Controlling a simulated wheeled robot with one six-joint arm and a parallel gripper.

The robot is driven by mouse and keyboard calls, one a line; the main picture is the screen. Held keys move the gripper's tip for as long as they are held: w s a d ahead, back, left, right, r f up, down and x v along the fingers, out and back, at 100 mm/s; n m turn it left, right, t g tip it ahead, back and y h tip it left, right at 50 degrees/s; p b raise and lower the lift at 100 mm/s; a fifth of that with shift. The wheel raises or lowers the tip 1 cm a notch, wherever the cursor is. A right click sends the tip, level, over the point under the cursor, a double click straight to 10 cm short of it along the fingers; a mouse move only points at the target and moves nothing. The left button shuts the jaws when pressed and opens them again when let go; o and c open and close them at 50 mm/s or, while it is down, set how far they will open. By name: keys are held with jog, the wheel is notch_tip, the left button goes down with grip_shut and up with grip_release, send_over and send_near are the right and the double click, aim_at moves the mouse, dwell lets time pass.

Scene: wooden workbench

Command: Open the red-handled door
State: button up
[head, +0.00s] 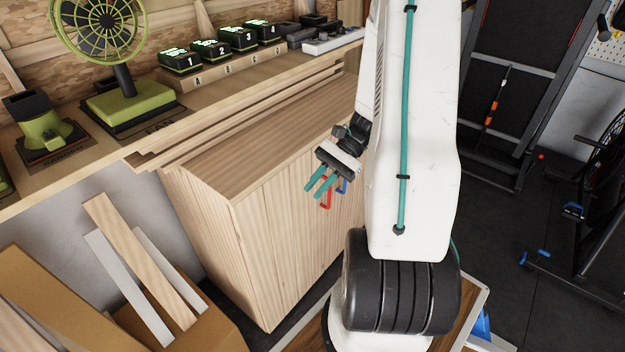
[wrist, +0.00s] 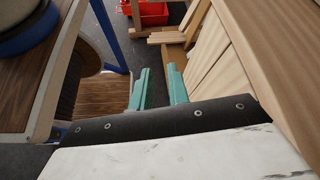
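The wooden cabinet (head: 250,225) stands under the workbench, its door fronts facing right in the head view. A red handle (head: 328,196) sticks out from its front, and a blue handle (head: 343,186) is just right of it. The doors look shut. My gripper (head: 314,193) has teal fingers and is at the red handle's left in the picture; whether it touches the handle I cannot tell. In the wrist view my gripper (wrist: 158,69) has its fingers apart with nothing between them. The handles do not show in the wrist view.
The workbench (head: 215,100) above holds a green fan (head: 125,100) and several numbered boxes (head: 238,38). A cardboard box (head: 60,300) with planks stands at the lower left. A red crate (wrist: 150,12) is on the floor beyond the fingers.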

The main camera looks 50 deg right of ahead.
jog(key=shift+s+a+r+n+g+h, duration=0.25)
jog(key=shift+a+r+n+g+h, duration=0.15)
jog(key=shift+a+r+n, duration=0.25)
jog(key=shift+s+a+r+n+g+h, duration=0.2)
jog(key=shift+a+r+n+g+h, duration=0.25)
jog(key=shift+r, duration=0.45)
jog(key=shift+s+a+r+n+g+h, duration=0.25)
jog(key=shift+a+r+n+g+h, duration=0.1)
jog(key=shift+a+r+n, duration=0.3)
jog(key=shift+d+r, duration=0.1)
jog(key=s+a+r+n+g+h, duration=0.1)
jog(key=s+a+r+n+h, duration=0.4)
jog(key=r, duration=0.5)
jog(key=a+n+h, duration=0.2)
jog(key=shift+s+r+h, duration=0.15)
jog(key=shift+s+h, duration=0.05)
jog(key=shift+h, duration=0.1)
jog(key=s+a+r+n+t, duration=0.1)
jog(key=a+r, duration=0.1)
jog(key=s+a+r+n+t+h, duration=0.1)
jog(key=a+r+n, duration=0.1)
jog(key=s+a+r+n+t+h, duration=0.1)
jog(key=a+r+n, duration=0.1)
jog(key=shift+s+a+r+t, duration=0.25)
jog(key=shift+r+t, duration=0.05)
jog(key=shift+t, duration=0.1)
jog(key=shift+c, duration=0.6)
jog(key=shift+a, duration=0.2)
grip_shut()
